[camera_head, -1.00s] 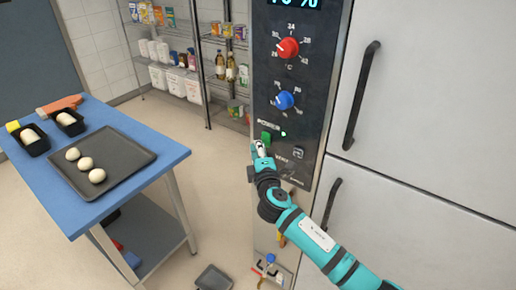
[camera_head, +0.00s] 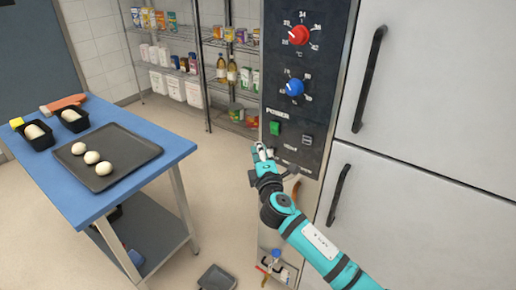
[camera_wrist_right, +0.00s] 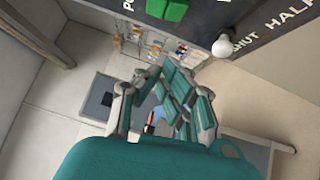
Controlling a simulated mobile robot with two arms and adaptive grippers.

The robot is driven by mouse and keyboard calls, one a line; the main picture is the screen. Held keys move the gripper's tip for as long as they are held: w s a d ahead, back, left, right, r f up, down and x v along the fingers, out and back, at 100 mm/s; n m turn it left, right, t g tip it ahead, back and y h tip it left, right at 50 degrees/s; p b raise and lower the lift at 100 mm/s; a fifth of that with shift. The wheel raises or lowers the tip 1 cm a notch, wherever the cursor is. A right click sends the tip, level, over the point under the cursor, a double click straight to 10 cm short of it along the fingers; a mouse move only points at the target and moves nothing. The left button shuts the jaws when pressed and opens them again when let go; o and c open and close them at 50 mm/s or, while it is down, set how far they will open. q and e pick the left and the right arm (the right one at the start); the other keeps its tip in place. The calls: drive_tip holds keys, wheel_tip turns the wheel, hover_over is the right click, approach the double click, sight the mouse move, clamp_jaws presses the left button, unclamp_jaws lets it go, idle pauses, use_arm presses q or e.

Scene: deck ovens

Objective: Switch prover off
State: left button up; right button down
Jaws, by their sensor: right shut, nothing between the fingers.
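The prover is the tall pale cabinet at the right, with a dark control panel (camera_head: 287,100) on its left part. The panel carries a red knob (camera_head: 299,35), a blue knob (camera_head: 294,88) and a green POWER switch (camera_head: 275,128), with a small dark switch (camera_head: 307,139) to its right. My right gripper (camera_head: 262,150) is shut and empty, just below the green switch and apart from it. In the right wrist view the green switch (camera_wrist_right: 168,9) shows at the top edge, beyond the fingers (camera_wrist_right: 160,95). My left gripper is out of view.
A blue table (camera_head: 165,180) at the left bears a dark tray (camera_head: 135,135) with dough balls and two black tins. Wire shelves (camera_head: 200,45) with groceries stand behind. The prover's door handles (camera_head: 369,80) stick out at the right.

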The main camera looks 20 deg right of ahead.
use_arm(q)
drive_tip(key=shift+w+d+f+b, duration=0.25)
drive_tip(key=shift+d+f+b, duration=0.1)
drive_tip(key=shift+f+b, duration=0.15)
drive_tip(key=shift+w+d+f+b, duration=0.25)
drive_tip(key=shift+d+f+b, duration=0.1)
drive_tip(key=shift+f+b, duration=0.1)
use_arm(e)
drive_tip(key=s+f, duration=0.2)
drive_tip(key=s, duration=0.5)
drive_tip(key=shift+s+d+f, duration=0.15)
drive_tip(key=shift+s+f, duration=0.05)
drive_tip(key=shift+s, duration=0.2)
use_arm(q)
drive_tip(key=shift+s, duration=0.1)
